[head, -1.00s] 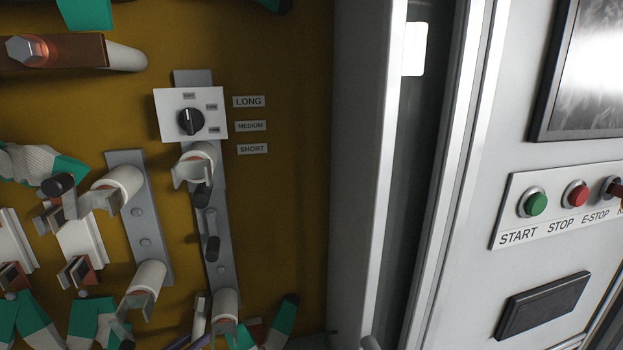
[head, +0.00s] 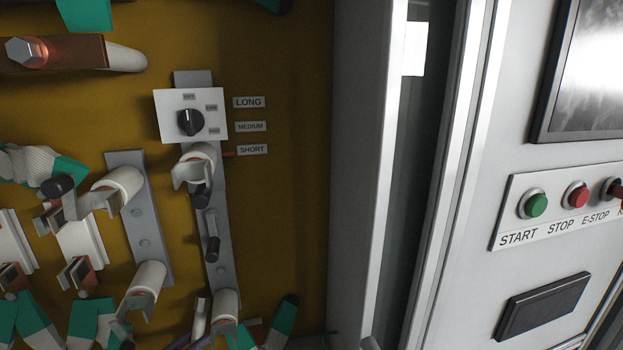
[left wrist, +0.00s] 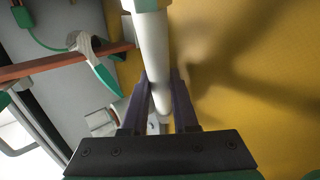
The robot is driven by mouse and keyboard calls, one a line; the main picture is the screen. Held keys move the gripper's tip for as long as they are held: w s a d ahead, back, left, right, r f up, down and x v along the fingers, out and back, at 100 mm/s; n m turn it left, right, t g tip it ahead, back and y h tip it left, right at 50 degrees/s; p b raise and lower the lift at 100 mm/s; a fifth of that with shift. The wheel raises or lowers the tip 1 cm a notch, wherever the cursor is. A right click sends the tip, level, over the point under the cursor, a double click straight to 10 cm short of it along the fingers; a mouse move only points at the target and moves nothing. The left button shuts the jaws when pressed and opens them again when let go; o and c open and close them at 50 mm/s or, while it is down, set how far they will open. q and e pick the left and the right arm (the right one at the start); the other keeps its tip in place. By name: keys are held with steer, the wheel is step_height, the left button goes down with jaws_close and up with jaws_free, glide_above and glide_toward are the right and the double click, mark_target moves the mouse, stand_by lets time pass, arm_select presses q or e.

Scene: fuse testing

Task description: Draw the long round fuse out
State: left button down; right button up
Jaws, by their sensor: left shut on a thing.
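In the left wrist view a long round fuse (left wrist: 154,60), a white tube with a teal band at its upper end, runs between the two purple fingers of my left gripper (left wrist: 160,85). The fingers are shut on the tube. My right gripper is not in view.
On the yellow panel stand empty clips on white posts, upper (head: 190,172) and lower (head: 226,303), below a selector knob (head: 191,122). Several teal-banded cable ends (head: 287,312) crowd the bottom. A START/STOP panel (head: 550,206) is at right. The panel right of the labels is bare.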

arm_select(q)
steer(key=shift+s+f+p, duration=0.25)
steer(key=shift+p, duration=0.1)
stand_by(0.8)
steer(key=shift+s+d+r+p, duration=0.15)
steer(key=shift+s+p, duration=0.1)
steer(key=shift+p, duration=0.15)
steer(key=s+d+p, duration=0.3)
steer(key=s+p, duration=0.6)
steer(key=s, duration=0.3)
steer(key=shift+s+f, duration=0.2)
stand_by(1.1)
steer(key=shift+s+d, duration=0.1)
